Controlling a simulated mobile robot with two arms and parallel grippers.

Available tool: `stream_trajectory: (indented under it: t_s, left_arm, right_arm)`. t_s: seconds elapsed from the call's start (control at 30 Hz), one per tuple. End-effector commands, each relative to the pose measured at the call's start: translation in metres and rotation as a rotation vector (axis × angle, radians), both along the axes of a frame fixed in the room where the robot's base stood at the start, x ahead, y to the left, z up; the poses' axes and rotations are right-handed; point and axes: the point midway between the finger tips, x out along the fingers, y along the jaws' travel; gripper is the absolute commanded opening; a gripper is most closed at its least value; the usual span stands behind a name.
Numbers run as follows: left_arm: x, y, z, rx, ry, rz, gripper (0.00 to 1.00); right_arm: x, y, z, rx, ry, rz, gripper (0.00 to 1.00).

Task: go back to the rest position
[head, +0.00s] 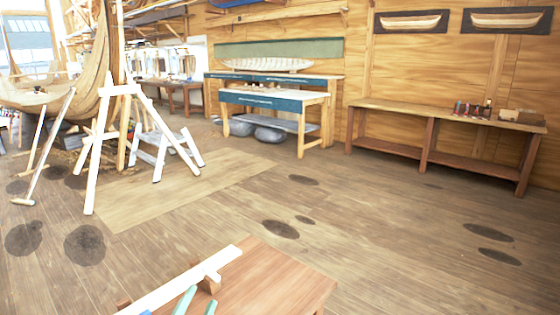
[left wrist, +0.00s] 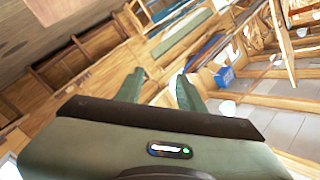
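My left gripper (head: 198,304) shows at the bottom edge of the head view as two green fingertips set apart. They are in front of a small wooden table (head: 288,278), close to a long pale strip (head: 185,280) lying there on brown blocks. I cannot tell whether the fingertips touch anything. In the left wrist view the left gripper (left wrist: 162,92) has its two green fingers spread with nothing held between them. That view is tilted and looks out across the workshop. My right gripper is in neither view.
A white trestle (head: 125,90) and a boat hull (head: 75,95) stand at the left. The plank floor (head: 400,230) between is open, with dark stains.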

Motion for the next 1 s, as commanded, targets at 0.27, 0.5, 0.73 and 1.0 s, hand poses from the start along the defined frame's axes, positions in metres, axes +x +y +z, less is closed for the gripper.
stream_trajectory:
  t_s: [0.27,0.5,0.73,1.0]
  left_arm:
    - [-0.113,0.047,-0.149,-0.295,0.67,0.281,0.38]
    - [-0.201,0.048,-0.2,-0.397,1.011,0.385,0.38]
    - [-0.268,0.042,-0.226,-0.453,1.251,0.443,0.38]
    - [-0.251,0.039,-0.313,-0.438,1.272,0.446,0.38]
  right_arm:
    - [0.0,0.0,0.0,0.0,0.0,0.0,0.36]
    - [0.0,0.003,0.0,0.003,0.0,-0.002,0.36]
    - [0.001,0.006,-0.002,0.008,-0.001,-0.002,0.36]
    - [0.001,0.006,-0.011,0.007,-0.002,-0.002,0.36]
